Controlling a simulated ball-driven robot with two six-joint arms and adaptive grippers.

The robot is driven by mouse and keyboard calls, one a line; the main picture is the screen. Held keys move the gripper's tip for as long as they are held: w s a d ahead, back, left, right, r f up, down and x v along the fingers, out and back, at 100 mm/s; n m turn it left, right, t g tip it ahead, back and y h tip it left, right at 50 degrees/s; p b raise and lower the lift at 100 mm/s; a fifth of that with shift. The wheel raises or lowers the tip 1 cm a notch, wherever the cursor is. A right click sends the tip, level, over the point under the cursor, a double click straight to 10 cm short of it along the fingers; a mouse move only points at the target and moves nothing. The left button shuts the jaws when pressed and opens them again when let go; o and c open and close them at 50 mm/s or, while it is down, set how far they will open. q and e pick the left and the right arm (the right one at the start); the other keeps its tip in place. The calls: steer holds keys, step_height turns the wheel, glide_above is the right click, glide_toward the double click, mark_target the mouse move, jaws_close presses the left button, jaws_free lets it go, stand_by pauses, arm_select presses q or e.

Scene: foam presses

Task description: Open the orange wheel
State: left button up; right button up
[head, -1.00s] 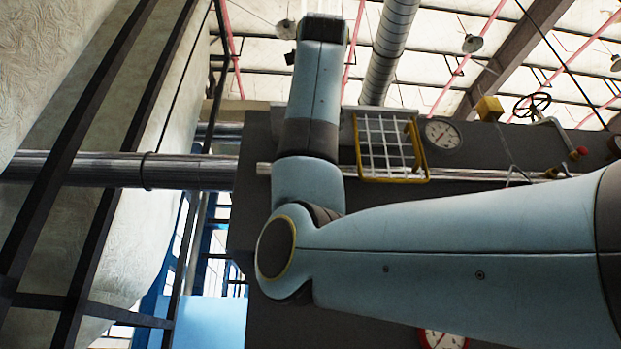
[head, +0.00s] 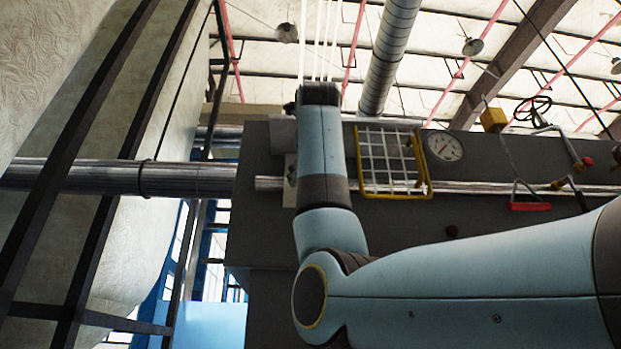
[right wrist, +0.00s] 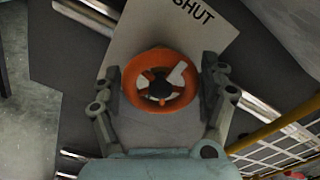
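The orange wheel (right wrist: 158,104) is in the middle of the right wrist view, a round rim with spokes and a dark hub. It is mounted in front of a light plate (right wrist: 150,35) lettered "SHUT". My right gripper (right wrist: 162,66) is open, with one finger on each side of the wheel. Whether the fingers touch the rim I cannot tell. In the head view my right arm comes in from the right and reaches up along the dark machine; it hides the wheel and the gripper's fingers. My left gripper is not in view.
A yellow-framed mesh guard (head: 424,160) is just right of my arm, with a gauge (head: 443,146) beside it. A chrome pipe (head: 480,187) runs across the machine (head: 400,230). A red handle (head: 530,206) and a dark handwheel (head: 532,108) are further right.

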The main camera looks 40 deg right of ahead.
steer(key=c, duration=0.8)
steer(key=shift+n, duration=0.3)
steer(key=shift+n+b, duration=0.45)
steer(key=shift+n, duration=8.15)
